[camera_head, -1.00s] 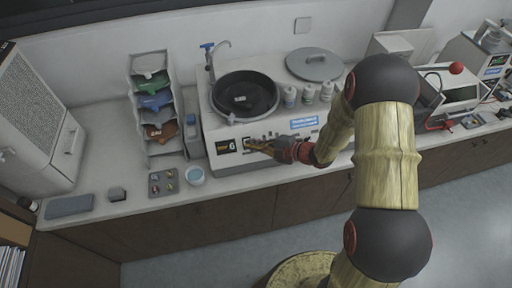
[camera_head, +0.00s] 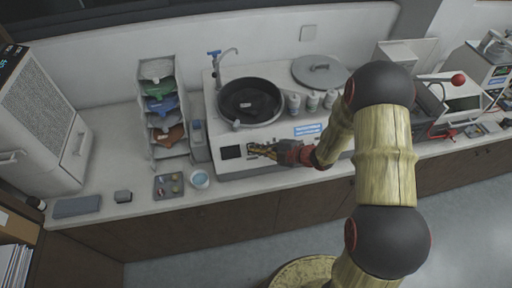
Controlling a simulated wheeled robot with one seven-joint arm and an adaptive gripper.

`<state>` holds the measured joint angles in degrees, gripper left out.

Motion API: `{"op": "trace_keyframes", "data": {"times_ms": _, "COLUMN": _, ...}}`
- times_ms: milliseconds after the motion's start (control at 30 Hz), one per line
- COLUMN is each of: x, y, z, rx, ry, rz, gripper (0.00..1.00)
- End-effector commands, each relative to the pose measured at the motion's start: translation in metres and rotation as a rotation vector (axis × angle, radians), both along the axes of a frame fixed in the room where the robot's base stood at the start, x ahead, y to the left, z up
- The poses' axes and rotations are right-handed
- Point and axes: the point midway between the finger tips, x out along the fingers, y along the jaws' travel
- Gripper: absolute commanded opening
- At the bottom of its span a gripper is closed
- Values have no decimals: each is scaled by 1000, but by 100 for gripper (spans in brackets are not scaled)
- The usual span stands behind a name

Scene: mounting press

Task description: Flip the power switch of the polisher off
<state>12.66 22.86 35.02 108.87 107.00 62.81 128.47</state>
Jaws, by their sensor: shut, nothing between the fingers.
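The polisher (camera_head: 293,140) is a white bench machine with a round black bowl (camera_head: 236,103) and a tap on top. Its front panel has a small display (camera_head: 230,152), which is dark. My gripper (camera_head: 254,149) is shut and empty, with its fingertips at the front panel just right of the display. The power switch cannot be made out; the gripper covers that part of the panel. I cannot tell whether the fingertips touch the panel.
A grey lid (camera_head: 320,71) and several white bottles (camera_head: 312,102) stand on the polisher.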

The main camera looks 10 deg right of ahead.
Motion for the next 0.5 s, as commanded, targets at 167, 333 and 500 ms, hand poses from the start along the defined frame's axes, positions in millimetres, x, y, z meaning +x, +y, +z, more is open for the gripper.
{"op": "trace_keyframes", "data": {"times_ms": 167, "x": 0, "y": 0, "z": 6, "rx": 0, "ry": -1, "rz": 0, "gripper": 0}}
{"op": "trace_keyframes", "data": {"times_ms": 333, "x": 0, "y": 0, "z": 13, "rx": 0, "ry": -1, "rz": 0, "gripper": 0}}
{"op": "trace_keyframes", "data": {"times_ms": 500, "x": 0, "y": 0, "z": 17, "rx": 0, "ry": -1, "rz": 0, "gripper": 0}}
